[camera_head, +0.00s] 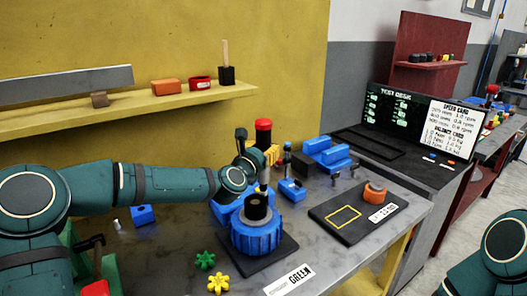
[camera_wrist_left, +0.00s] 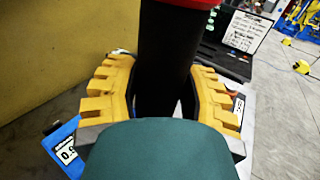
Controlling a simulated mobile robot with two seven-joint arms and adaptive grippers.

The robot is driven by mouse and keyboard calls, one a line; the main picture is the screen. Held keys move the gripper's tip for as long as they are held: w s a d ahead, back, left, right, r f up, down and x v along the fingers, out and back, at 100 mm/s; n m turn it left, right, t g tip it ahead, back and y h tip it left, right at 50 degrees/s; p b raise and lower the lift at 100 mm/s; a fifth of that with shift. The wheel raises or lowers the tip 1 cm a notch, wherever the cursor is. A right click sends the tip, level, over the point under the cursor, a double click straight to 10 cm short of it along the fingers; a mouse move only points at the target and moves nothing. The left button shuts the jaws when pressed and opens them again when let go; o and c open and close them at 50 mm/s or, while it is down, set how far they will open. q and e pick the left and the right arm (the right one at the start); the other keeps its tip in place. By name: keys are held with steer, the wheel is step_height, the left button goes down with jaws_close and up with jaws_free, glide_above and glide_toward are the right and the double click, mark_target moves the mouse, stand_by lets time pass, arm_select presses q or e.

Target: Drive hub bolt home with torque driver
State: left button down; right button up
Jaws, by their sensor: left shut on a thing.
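The torque driver (camera_head: 263,135) has a black body and a red cap. My left gripper (camera_head: 266,155) is shut on it, and the driver stands roughly upright above and behind the blue hub. In the left wrist view the yellow fingers (camera_wrist_left: 165,98) lie on both sides of the black driver body (camera_wrist_left: 167,65). The blue ribbed hub (camera_head: 257,238) with a dark centre (camera_head: 257,206) sits on a dark base plate. My left wrist covers part of the driver's lower end. I cannot make out the bolt or whether the driver touches it. My right gripper is out of view.
A black tray (camera_head: 335,226) with a yellow outline and an orange ring (camera_head: 376,192) lies right of the hub. Blue blocks (camera_head: 325,152) stand behind. Green (camera_head: 205,260) and yellow (camera_head: 218,283) knobs lie in front, near the GREEN card (camera_head: 289,281). A yellow shelf (camera_head: 130,101) runs behind.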

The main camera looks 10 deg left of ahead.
mark_target(260, 136)
arm_select(q)
steer(key=shift+r+b, duration=0.15)
steer(key=shift+b, duration=0.2)
stand_by(0.7)
steer(key=shift+f+b, duration=0.75)
steer(key=shift+b, duration=0.5)
stand_by(3.0)
steer(key=shift+r+p, duration=1.15)
steer(key=shift+r, duration=2)
